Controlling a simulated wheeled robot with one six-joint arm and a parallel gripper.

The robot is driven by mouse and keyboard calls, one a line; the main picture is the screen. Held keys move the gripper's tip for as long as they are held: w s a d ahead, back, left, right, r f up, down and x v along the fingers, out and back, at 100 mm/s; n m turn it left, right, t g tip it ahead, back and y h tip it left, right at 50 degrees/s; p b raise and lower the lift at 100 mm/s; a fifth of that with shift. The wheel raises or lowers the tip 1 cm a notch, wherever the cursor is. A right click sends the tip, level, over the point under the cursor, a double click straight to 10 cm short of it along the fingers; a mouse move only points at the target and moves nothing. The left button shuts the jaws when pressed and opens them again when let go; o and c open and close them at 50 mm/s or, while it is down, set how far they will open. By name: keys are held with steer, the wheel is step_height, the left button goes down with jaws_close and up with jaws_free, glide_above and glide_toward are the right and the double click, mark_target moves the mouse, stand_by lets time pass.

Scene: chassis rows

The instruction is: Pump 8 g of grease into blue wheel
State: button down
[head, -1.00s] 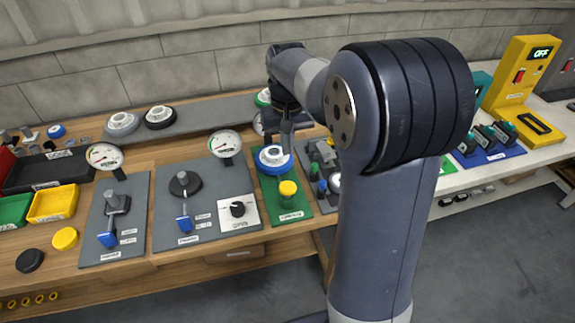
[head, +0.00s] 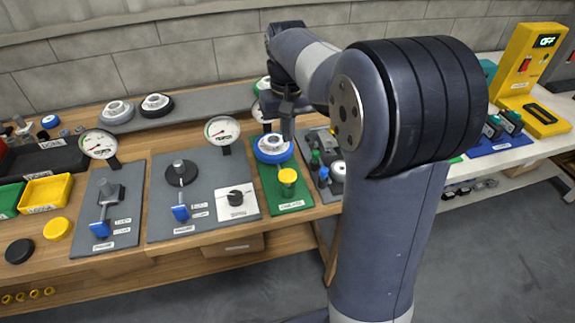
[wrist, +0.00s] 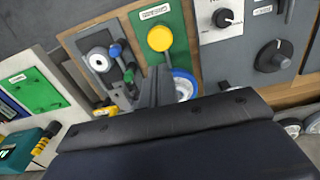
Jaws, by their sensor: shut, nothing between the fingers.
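The blue wheel (head: 273,149), with a pale hub, sits at the back of a green board (head: 292,206) on the bench. A yellow round-topped grease pump (head: 288,178) stands on the same board in front of the wheel. My gripper (head: 288,136) is shut and empty, pointing down at the wheel's right side; I cannot tell whether it touches. In the wrist view, the fingers (wrist: 155,82) show beside the blue wheel (wrist: 185,84), which they partly hide, and the yellow pump top (wrist: 159,38) lies just beyond them.
Left of the green board are grey panels with a black dial (head: 236,195), blue-handled levers (head: 180,212) and gauges (head: 222,130). Small tools stand on a grey panel (head: 325,160) to the right. More wheels (head: 157,105) lie on the back shelf. A yellow device (head: 528,70) reads OFF.

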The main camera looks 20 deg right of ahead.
mark_target(288, 175)
step_height(288, 175, down, 11)
steer(key=shift+f, duration=0.2)
steer(key=shift+f, duration=0.1)
step_height(288, 175, down, 3)
steer(key=shift+r+b, duration=0.1)
steer(key=shift+b, duration=0.75)
steer(key=shift+s, duration=0.1)
steer(key=shift+r, duration=0.1)
step_height(288, 175, up, 14)
steer(key=p, duration=0.3)
steer(key=shift+r+p, duration=0.15)
steer(key=shift+p, duration=0.15)
